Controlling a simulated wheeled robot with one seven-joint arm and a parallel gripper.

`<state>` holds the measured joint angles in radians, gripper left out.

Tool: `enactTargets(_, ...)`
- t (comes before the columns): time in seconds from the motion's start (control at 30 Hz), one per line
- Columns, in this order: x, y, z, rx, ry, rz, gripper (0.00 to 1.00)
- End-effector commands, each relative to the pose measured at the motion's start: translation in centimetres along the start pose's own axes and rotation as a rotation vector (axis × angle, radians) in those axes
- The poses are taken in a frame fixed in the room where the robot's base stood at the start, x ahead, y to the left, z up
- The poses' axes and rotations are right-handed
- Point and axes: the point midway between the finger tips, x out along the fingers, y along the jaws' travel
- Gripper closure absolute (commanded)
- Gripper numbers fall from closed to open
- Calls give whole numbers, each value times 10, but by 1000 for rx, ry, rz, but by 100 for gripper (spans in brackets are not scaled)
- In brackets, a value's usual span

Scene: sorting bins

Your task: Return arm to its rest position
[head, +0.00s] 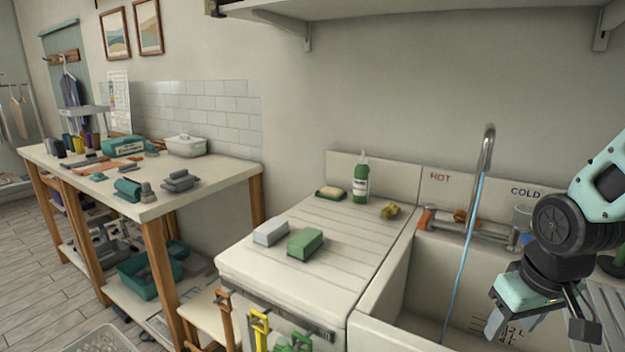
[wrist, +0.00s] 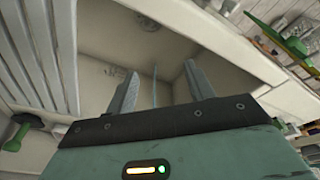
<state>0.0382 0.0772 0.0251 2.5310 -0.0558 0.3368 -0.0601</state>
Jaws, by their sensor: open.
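My gripper (head: 541,326) hangs over the right part of the white sink (head: 388,305) in the head view, at the end of my teal and black arm. In the wrist view its two grey fingers (wrist: 156,92) stand apart with nothing between them. Beyond them the sink basin (wrist: 100,45) shows, with a thin blue water stream. In the head view the stream falls from the tap (head: 487,150) into the basin, left of my gripper.
A ribbed drainboard (head: 340,225) left of the sink holds a grey block (head: 271,233), a green block (head: 305,243) and a green bottle (head: 361,181). A workbench (head: 205,188) is further left. A shelf (head: 420,8) hangs above.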

Motion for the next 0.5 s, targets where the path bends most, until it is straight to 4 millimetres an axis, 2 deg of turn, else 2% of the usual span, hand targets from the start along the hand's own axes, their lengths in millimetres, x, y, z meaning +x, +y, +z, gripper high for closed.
enactTargets(0.1, -22, -10, 6, 112, 47, -21, 47)
enactTargets(0.27, -46, -83, 19, -105, -18, -79, 47)
enactTargets(0.4, -70, -138, 46, -289, -73, -115, 47)
enactTargets(0.5, -86, -170, 71, -417, -110, -131, 47)
